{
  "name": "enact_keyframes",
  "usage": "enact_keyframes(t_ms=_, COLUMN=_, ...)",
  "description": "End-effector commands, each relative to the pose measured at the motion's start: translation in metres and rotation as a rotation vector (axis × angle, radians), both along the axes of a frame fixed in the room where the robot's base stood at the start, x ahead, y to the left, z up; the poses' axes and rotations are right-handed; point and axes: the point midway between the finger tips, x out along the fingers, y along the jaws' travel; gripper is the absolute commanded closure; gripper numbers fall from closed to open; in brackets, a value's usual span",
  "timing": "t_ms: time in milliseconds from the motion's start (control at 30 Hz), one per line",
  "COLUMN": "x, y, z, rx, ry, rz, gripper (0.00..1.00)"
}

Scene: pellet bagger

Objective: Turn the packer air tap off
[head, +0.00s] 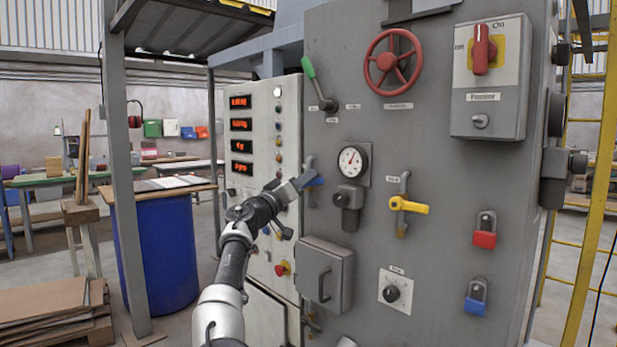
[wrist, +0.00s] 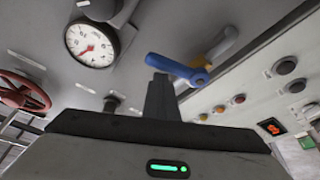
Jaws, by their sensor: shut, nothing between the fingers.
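A tap with a blue lever (head: 314,182) sits on a vertical pipe near the left edge of the grey panel (head: 340,105). The blue lever also shows in the wrist view (wrist: 178,67), lying roughly across its pipe. My gripper (head: 300,183) is shut and empty, its fingertips right beside the lever; I cannot tell whether they touch it. My shut fingers also show in the wrist view (wrist: 160,82), just below the lever. A second tap with a yellow lever (head: 410,206) is further right, its lever across its pipe. The tap labels are too small to read.
A pressure gauge (head: 353,161), a red handwheel (head: 391,63) and a green-handled lever (head: 316,85) are on the panel. A grey box with a handle (head: 325,270) juts out below the blue tap. The display cabinet (head: 265,180) stands left of my gripper.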

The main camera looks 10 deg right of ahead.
Motion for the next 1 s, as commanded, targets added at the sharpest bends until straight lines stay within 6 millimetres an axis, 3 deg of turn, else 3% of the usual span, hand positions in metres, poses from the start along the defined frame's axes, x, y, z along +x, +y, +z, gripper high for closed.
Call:
enact_keyframes(t_ms=400, x=0.003, y=0.001, z=-0.013, rx=0.129, ry=-0.190, rz=0.002, gripper=1.00)
enact_keyframes(t_ms=1000, x=0.003, y=0.001, z=-0.018, rx=0.157, ry=-0.229, rz=0.001, gripper=1.00)
